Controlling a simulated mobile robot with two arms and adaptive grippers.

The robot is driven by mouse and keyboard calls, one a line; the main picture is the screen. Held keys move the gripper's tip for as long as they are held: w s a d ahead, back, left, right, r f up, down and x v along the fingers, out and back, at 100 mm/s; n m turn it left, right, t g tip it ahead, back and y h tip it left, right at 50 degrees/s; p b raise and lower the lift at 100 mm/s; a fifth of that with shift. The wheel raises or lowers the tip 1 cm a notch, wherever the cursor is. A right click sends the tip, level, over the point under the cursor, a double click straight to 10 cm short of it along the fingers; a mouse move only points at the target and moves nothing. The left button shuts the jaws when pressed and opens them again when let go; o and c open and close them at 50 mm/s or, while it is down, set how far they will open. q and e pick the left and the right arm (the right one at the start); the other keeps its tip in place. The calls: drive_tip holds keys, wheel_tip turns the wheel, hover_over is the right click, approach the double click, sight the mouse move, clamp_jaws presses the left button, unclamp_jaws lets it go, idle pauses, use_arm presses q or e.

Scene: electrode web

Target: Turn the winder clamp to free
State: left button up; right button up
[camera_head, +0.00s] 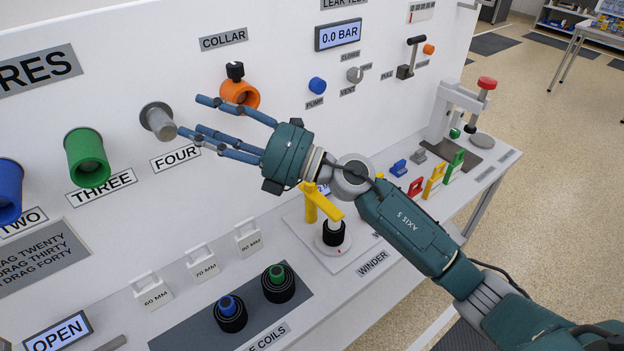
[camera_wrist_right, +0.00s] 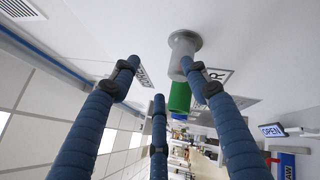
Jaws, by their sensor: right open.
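The winder is a pale base (camera_head: 357,250) on the bench, marked by a WINDER label. A black coil with a white top (camera_head: 333,232) sits on it. A yellow bracket-like lever (camera_head: 322,206), which looks like the clamp, stands beside and over the coil; my right wrist partly hides its surroundings, so its setting cannot be read. My right gripper (camera_head: 192,117) is open and empty, fingers spread and pointing left, up and away from the winder. Its fingers are near the grey peg (camera_head: 158,121) above the FOUR label; the peg also shows between them in the right wrist view (camera_wrist_right: 184,50).
A green cylinder (camera_head: 87,157) and an orange one (camera_head: 240,94) stick out of the wall panel. Coils with blue (camera_head: 230,312) and green (camera_head: 279,287) cores stand on a grey mat. White gauge blocks (camera_head: 202,262) line the bench. A press (camera_head: 463,110) stands at the far end.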

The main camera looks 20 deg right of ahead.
drive_tip(key=w+d+f+n+g+h, duration=0.1)
drive_tip(key=d+f+n+g+h, duration=0.25)
drive_tip(key=f, duration=0.25)
drive_tip(key=w+d+f+n+g+h, duration=0.1)
drive_tip(key=d+f+n+g+h, duration=0.1)
drive_tip(key=f+n+g+h, duration=0.3)
drive_tip(key=w+d+f+m+h, duration=0.1)
drive_tip(key=d+f+h, duration=0.15)
drive_tip(key=d, duration=0.65)
drive_tip(key=w+d+f+h, duration=0.15)
drive_tip(key=d+h, duration=0.25)
drive_tip(key=d, duration=0.6)
drive_tip(key=shift+t, duration=0.45)
drive_tip(key=p+x, duration=0.3)
drive_tip(key=x, duration=0.7)
drive_tip(key=shift+s+f, duration=0.1)
drive_tip(key=shift+s, duration=0.05)
use_arm(q)
drive_tip(key=shift+s+d+r, duration=0.1)
drive_tip(key=shift+s+r, duration=0.15)
drive_tip(key=shift+r, duration=0.55)
drive_tip(key=shift+s+d+r, duration=0.1)
drive_tip(key=shift+s+r, duration=0.15)
drive_tip(key=shift+r, duration=0.5)
use_arm(e)
drive_tip(key=shift+w+a+f, duration=0.2)
drive_tip(key=shift+f, duration=0.4)
drive_tip(key=shift+r, duration=0.15)
clamp_jaws()
